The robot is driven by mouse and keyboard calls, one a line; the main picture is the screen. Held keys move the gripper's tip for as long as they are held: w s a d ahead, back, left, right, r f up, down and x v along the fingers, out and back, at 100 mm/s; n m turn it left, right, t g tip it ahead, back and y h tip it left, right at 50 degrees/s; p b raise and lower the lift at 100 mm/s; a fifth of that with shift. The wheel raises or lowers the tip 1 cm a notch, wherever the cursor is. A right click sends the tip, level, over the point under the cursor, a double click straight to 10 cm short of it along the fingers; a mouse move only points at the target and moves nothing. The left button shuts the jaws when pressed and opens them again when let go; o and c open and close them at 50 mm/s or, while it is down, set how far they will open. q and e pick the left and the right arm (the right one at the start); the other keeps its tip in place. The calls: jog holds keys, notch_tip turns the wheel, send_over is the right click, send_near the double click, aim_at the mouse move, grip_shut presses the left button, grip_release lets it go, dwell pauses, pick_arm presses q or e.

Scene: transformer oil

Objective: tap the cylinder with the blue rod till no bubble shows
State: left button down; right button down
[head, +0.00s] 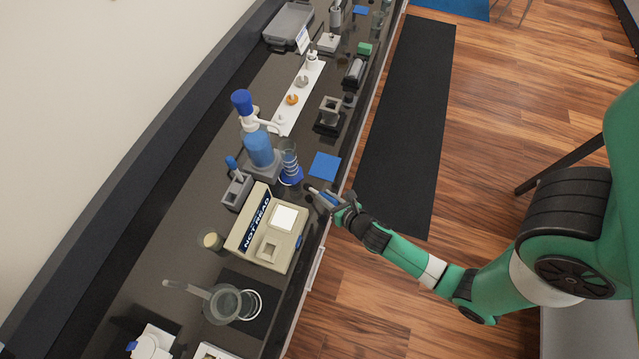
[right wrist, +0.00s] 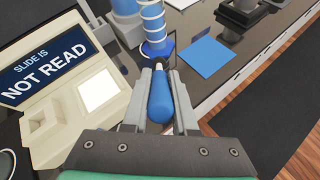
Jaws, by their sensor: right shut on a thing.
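The clear cylinder (head: 289,160) stands upright on a blue base near the bench's front edge; white bands ring it. It also shows at the top of the right wrist view (right wrist: 152,24). My right gripper (head: 329,198) is at the bench edge, just right of and nearer than the cylinder. It is shut on the blue rod (right wrist: 160,99), whose rounded blue end lies between the fingers. The rod's far part points toward the cylinder; I cannot tell whether it touches. Bubbles are too small to make out. My left gripper is not in view.
A beige device (head: 269,232) reading "NOT READ" stands close beside the gripper. A blue square (head: 325,166) lies right of the cylinder. A blue-capped bottle (head: 259,150) and a grey holder (head: 236,191) stand behind.

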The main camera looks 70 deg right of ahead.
jog(key=shift+s+a, duration=0.25)
jog(key=shift+s, duration=0.25)
jog(key=shift+w, duration=0.1)
jog(key=shift+s+a+r, duration=0.1)
jog(key=shift+s+r, duration=0.1)
jog(key=p+v, duration=0.1)
jog(key=v, duration=0.4)
jog(key=shift+s+r, duration=0.1)
jog(key=shift+s, duration=0.05)
